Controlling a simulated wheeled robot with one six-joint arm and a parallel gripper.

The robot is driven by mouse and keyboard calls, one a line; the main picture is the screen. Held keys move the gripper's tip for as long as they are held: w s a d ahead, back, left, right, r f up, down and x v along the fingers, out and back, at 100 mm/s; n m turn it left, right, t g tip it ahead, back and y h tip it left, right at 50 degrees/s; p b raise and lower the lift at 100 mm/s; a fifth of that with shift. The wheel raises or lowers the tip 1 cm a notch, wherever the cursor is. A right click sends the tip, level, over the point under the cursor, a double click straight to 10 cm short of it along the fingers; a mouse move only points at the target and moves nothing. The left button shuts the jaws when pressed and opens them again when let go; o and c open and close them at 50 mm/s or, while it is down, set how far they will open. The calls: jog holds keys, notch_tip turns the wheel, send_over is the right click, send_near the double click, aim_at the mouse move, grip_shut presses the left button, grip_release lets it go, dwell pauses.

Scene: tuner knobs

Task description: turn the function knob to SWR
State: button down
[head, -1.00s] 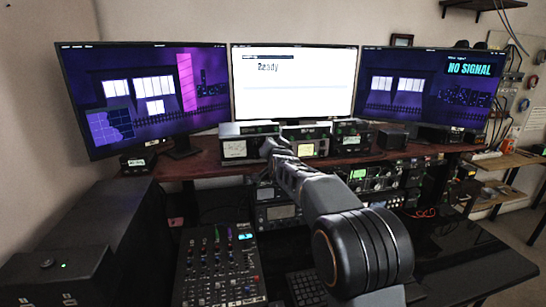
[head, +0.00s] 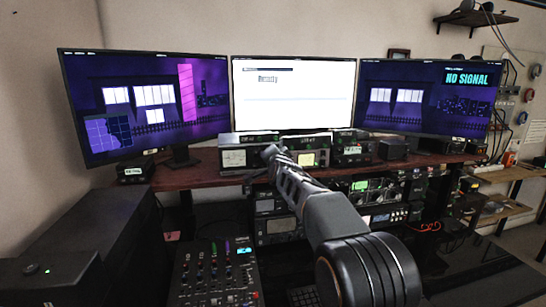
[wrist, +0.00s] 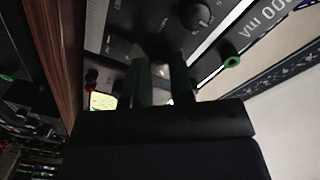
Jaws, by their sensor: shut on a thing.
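My gripper (wrist: 162,66) is at the dark front panel of a small radio box (wrist: 128,22) in the wrist view. Its two fingers are shut on a dark knob, taken to be the function knob, which is mostly hidden between them. Its pointer and the SWR mark cannot be read. A second round dark knob (wrist: 195,17) with a light mark sits on the same panel, apart from the fingers. In the head view my gripper (head: 269,152) reaches the row of small boxes under the middle monitor, and the arm hides part of them.
A box with a light meter face (head: 235,158) stands left of my gripper. The wooden shelf edge (head: 200,180) runs below the boxes. Three monitors stand behind, including the white middle one (head: 292,95). A green-ringed part (wrist: 232,61) sits right of the fingers.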

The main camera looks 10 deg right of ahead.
jog(key=c, duration=1)
grip_release()
jog(key=s+b, duration=0.2)
jog(key=s, duration=1.1)
jog(key=shift+s+a+r, duration=0.2)
jog(key=shift+s+a, duration=0.1)
jog(key=shift+s, duration=0.1)
